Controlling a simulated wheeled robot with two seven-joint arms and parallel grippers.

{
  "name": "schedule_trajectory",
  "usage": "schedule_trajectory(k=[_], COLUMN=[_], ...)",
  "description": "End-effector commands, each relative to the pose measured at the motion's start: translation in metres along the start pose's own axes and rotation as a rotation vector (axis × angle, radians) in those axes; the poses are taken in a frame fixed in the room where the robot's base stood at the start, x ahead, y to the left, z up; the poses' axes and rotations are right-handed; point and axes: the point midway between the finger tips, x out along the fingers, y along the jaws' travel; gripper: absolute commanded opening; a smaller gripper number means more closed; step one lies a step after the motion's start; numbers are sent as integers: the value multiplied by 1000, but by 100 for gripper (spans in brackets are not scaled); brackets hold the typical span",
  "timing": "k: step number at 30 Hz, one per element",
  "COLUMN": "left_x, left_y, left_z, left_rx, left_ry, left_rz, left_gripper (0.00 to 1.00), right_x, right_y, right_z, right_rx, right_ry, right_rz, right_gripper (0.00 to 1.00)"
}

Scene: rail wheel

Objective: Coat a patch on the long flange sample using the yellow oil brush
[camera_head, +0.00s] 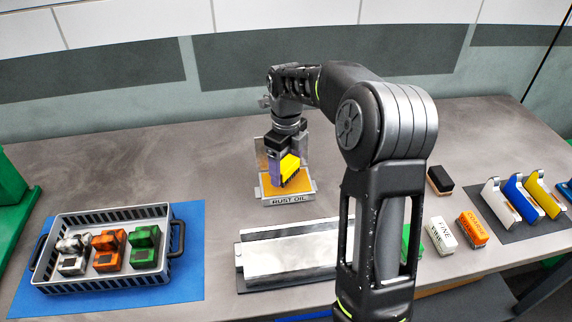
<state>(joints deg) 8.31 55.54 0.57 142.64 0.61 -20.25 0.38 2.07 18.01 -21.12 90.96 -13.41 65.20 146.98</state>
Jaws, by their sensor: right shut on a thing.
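My right gripper (281,165) is shut on the yellow oil brush (291,167). It holds the brush over the rust oil tray (289,201), a metal holder with an amber surface and a "RUST OIL" label. I cannot tell whether the brush touches the amber surface. The long flange sample (290,256), a shiny metal piece in a dark holder, lies in front of the tray; my right arm hides its right end. My left gripper is not in view.
A grey basket (105,218) with several small parts stands on a blue mat (188,285) at left. At right are a white block (441,236), an orange block (471,230), a black block (440,181), and white, blue and yellow tools on a dark mat (515,227).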

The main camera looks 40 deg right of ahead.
Motion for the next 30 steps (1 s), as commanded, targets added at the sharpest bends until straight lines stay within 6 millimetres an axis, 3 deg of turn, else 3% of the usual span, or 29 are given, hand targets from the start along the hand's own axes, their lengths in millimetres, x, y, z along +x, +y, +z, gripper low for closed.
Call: schedule_trajectory(k=[6, 30], left_x=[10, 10], left_y=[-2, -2], left_z=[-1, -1], left_rx=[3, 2], left_ry=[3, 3], left_rz=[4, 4], left_gripper=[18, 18], right_x=[13, 14], right_y=[0, 0], right_z=[0, 0], right_rx=[-1, -1], right_ry=[-1, -1], right_rz=[-1, -1], right_gripper=[40, 40])
